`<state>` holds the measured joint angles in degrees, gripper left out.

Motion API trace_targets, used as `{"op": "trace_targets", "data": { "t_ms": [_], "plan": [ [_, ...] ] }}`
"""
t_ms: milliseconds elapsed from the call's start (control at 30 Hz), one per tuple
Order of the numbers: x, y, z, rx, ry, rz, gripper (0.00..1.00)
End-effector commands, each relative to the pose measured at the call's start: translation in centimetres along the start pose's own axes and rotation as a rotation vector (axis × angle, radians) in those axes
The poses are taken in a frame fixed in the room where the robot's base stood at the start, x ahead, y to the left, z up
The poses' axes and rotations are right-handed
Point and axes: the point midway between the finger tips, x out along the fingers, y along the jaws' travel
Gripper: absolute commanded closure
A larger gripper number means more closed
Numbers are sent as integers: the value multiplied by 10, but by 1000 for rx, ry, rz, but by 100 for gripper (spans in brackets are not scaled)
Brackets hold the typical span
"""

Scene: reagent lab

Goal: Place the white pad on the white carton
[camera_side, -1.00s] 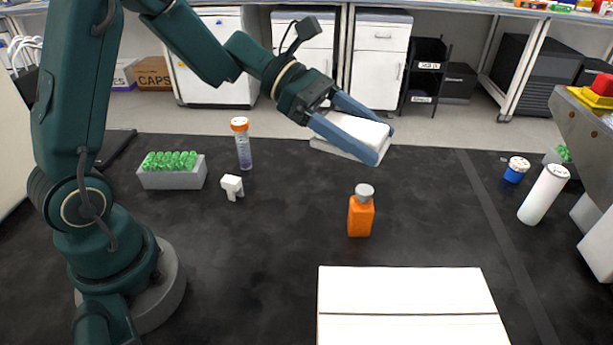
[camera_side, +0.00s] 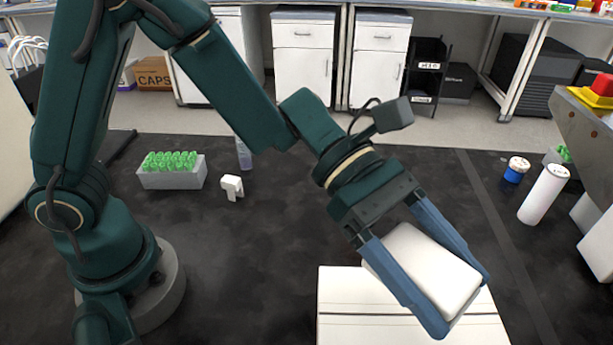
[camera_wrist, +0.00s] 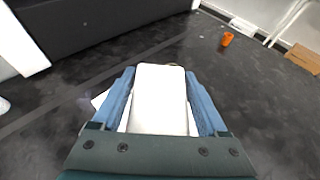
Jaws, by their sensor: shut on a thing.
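The white pad (camera_side: 430,268) is a rounded white slab held between the two blue fingers of my gripper (camera_side: 458,305). It is tilted in the side view. In the wrist view the pad (camera_wrist: 158,100) fills the space between the fingers. The white carton (camera_side: 345,300) lies at the front of the black table, with a dark seam line across its top. My gripper and the pad are over the carton's right and back part in the side view and hide some of it. I cannot tell whether the pad touches the carton.
A grey rack of green-capped tubes (camera_side: 172,178), a small white block (camera_side: 232,187) and a partly hidden tube (camera_side: 244,155) stand at the left. A white cylinder (camera_side: 544,194) and a blue jar (camera_side: 516,170) stand at the right. My arm covers the middle of the table.

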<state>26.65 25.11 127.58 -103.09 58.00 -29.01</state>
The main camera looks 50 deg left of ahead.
Motion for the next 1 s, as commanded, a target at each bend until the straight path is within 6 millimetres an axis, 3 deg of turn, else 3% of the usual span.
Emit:
{"op": "trace_targets", "data": {
  "t_ms": [233,500,967,1000],
  "plan": [
    [16,-5,-7,-3,3,0,78],
    [29,-5,-38,-3,3,0,78],
    [31,-5,-44,0,1,1,78],
    [31,-5,-43,1,1,1,9]
  ]
}}
